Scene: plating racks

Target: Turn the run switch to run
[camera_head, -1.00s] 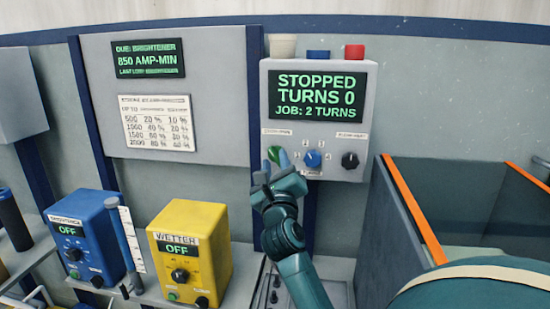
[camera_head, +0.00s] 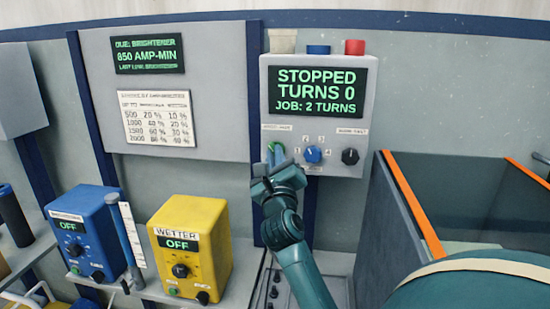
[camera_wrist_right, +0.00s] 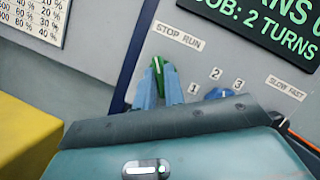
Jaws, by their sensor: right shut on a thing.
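The grey control box (camera_head: 355,75) on the wall has a screen (camera_head: 316,92) reading STOPPED, TURNS 0, JOB: 2 TURNS. The green run switch (camera_wrist_right: 160,68) sits under the STOP RUN label (camera_wrist_right: 178,36) in the right wrist view. My right gripper (camera_head: 275,154) is shut on this switch, with one blue finger on each side of it. The fingers hide part of the switch, and its exact pointing is hard to tell. My left gripper is not in view.
A blue numbered knob (camera_head: 312,155) and a black slow-fast knob (camera_head: 350,156) sit right of the switch. Below left are a yellow wetter box (camera_head: 210,225) and a blue box (camera_head: 100,230), both reading OFF. An orange-edged tank (camera_head: 385,225) stands at right.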

